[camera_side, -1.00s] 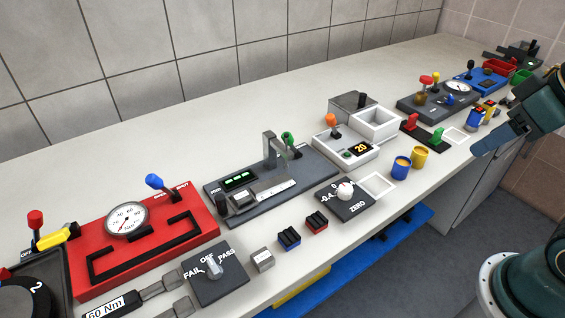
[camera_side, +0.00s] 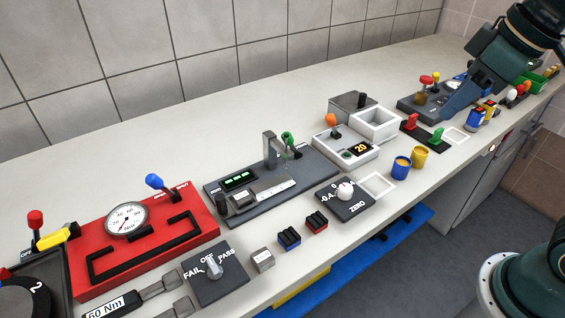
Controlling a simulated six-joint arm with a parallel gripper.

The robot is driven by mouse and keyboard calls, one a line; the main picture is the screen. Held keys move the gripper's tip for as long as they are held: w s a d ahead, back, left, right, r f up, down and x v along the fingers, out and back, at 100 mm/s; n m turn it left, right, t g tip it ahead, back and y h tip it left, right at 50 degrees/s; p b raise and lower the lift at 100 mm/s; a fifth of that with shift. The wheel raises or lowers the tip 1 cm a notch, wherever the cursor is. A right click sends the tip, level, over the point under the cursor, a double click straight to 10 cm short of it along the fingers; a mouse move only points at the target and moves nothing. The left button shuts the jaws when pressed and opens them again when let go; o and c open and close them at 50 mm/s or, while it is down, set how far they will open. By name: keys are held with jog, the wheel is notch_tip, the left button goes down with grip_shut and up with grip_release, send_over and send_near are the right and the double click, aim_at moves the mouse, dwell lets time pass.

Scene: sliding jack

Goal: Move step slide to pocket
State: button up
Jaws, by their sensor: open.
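My gripper (camera_side: 453,106) is at the upper right, above the front edge of a dark panel (camera_side: 408,105) with red and yellow knobs. No object shows between its fingers, which are small and hard to separate here. I cannot tell for sure which part is the step slide or which recess is the pocket. A dark grey fixture (camera_side: 315,165) in the middle carries a silver post (camera_side: 270,149), a green-knobbed lever (camera_side: 288,139), a lit green display (camera_side: 240,181) and a metal block with a white scale (camera_side: 275,190). My gripper is far from this fixture.
A white open box (camera_side: 375,122) and a device reading 20 (camera_side: 360,149) stand behind the blue cup (camera_side: 401,168) and yellow cup (camera_side: 420,157). A red gauge panel (camera_side: 190,238) fills the left. Red and green clamps (camera_side: 424,133) are near my gripper. The back strip of bench is clear.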

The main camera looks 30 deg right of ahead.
jog(key=w+a+r+n+g, duration=0.15)
jog(key=w+a+n, duration=0.3)
jog(key=w, duration=0.45)
jog(key=n+g, duration=0.3)
jog(key=n, duration=0.7)
send_over(220, 196)
notch_tip(220, 196, down, 13)
jog(key=shift+a+r, duration=0.1)
jog(key=shift+r, duration=0.1)
jog(key=shift+f, duration=0.15)
notch_tip(220, 196, down, 14)
jog(key=shift+r, duration=0.25)
grip_shut()
